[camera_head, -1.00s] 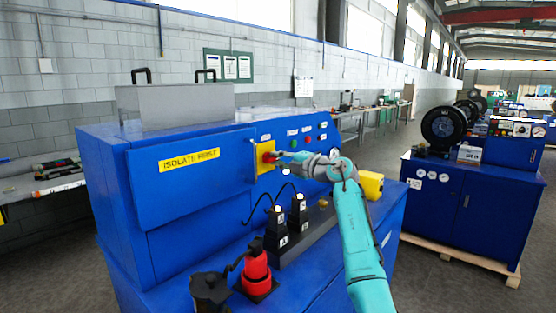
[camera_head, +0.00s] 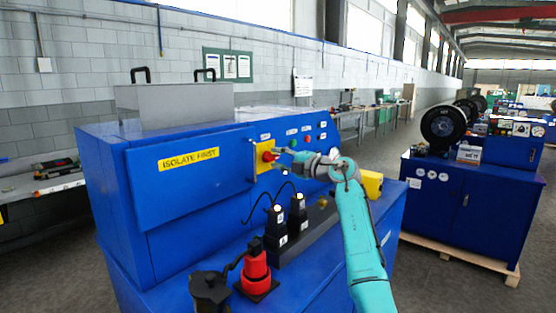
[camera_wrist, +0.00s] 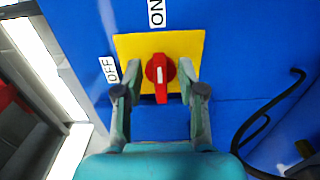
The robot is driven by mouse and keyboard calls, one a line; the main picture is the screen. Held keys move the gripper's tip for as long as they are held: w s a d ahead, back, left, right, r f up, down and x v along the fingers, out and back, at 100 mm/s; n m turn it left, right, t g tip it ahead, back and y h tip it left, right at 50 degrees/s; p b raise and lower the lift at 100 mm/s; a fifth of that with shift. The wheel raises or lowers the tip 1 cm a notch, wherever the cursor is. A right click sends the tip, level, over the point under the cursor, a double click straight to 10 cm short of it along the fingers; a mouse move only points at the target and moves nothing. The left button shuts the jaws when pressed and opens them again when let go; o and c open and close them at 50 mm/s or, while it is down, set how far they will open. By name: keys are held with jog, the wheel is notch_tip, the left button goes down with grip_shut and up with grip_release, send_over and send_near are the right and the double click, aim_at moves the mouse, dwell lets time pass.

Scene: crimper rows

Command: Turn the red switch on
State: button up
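The red switch (camera_wrist: 160,74) is a round knob with a bar handle on a yellow plate (camera_wrist: 188,45). In the wrist view its handle points down the picture, towards my gripper. A white OFF label (camera_wrist: 109,69) is left of the plate and a white ON label (camera_wrist: 156,13) is above it. My gripper (camera_wrist: 161,93) is open, one finger on each side of the handle, with gaps between. In the head view the switch (camera_head: 267,156) is on the blue cabinet front, and my gripper (camera_head: 282,159) is just right of it. Whether the fingertips touch the plate is unclear.
The blue machine (camera_head: 205,205) carries a yellow ISOLATE FIRST label (camera_head: 189,160). Black valve blocks (camera_head: 277,226) with cables and a red-black fitting (camera_head: 256,270) stand on the ledge below. Small coloured buttons (camera_head: 308,141) are right of the switch. Another blue machine stands at the right.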

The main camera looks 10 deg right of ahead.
jog(key=v, duration=1.1)
jog(key=shift+s+f, duration=0.1)
jog(key=shift+d, duration=0.1)
